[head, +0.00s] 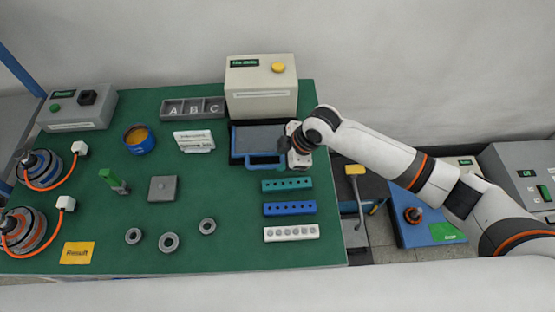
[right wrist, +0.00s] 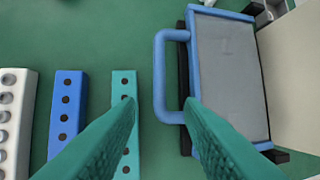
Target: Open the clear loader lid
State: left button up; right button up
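The loader lid (head: 258,138) is a grey panel in a blue frame with a blue handle (head: 265,162) on its near edge. It lies closed and flat in front of the beige machine. My right gripper (head: 284,158) is at the lid's right near corner, by the handle. In the right wrist view my right gripper (right wrist: 158,108) is open, with two green fingers. The blue handle (right wrist: 160,75) shows between the fingertips, near the right one; whether they touch is unclear. The lid (right wrist: 228,70) shows right of it. My left gripper is not in view.
The beige machine (head: 262,85) stands behind the lid. Teal (head: 287,184), blue (head: 290,208) and white (head: 292,232) hole blocks lie nearer, on the green mat (head: 230,255).

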aim_at(275, 166)
jog(key=shift+x, duration=1.8)
grip_shut()
